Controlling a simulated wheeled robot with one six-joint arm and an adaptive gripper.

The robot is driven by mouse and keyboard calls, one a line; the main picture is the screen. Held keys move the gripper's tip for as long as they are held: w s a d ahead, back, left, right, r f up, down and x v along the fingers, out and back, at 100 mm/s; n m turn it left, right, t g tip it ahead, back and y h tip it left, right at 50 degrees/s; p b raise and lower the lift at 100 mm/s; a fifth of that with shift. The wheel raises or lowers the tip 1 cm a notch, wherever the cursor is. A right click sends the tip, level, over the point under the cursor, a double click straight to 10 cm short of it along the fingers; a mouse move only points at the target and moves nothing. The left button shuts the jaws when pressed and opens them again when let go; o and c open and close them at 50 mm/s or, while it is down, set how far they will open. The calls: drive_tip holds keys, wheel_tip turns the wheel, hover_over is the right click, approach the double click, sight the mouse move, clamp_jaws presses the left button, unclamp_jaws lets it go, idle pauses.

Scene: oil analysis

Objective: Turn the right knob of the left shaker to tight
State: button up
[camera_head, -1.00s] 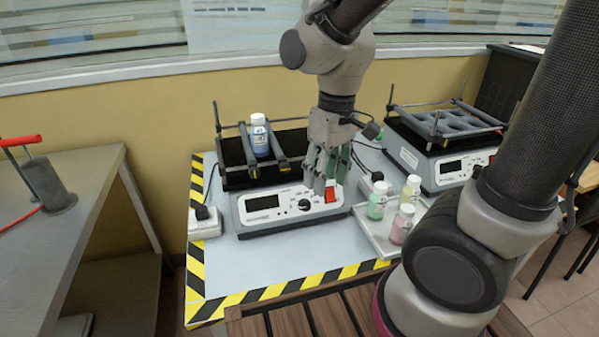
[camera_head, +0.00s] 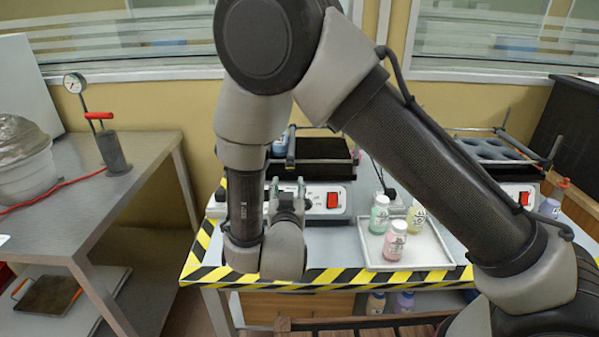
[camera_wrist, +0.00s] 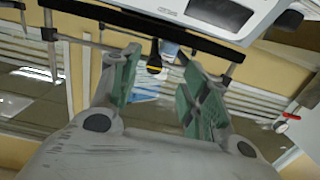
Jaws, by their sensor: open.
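The left shaker (camera_head: 325,203) stands behind my gripper (camera_head: 287,187) in the head view, with its dark platform (camera_head: 325,150) above a white panel with a red switch. My arm covers its left part. In the wrist view the shaker's white panel (camera_wrist: 215,12) crosses the top. The knob is beyond the fingertips, and no contact shows. Its setting cannot be read. A blue bottle (camera_head: 281,146) stands on the shaker, partly hidden.
A white tray (camera_head: 440,262) with several small bottles lies right of the shaker. A second shaker (camera_head: 490,150) stands farther right. A metal bench (camera_head: 140,160) with a gauge is at the left. Yellow-black tape (camera_head: 330,275) marks the table's front edge.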

sight(290, 167)
drive_tip(key=shift+t, duration=0.4)
drive_tip(key=w, duration=0.2)
drive_tip(key=w+r, duration=0.1)
drive_tip(key=w, duration=0.5)
drive_tip(key=shift+d+r, duration=0.25)
drive_tip(key=shift+r, duration=0.15)
clamp_jaws()
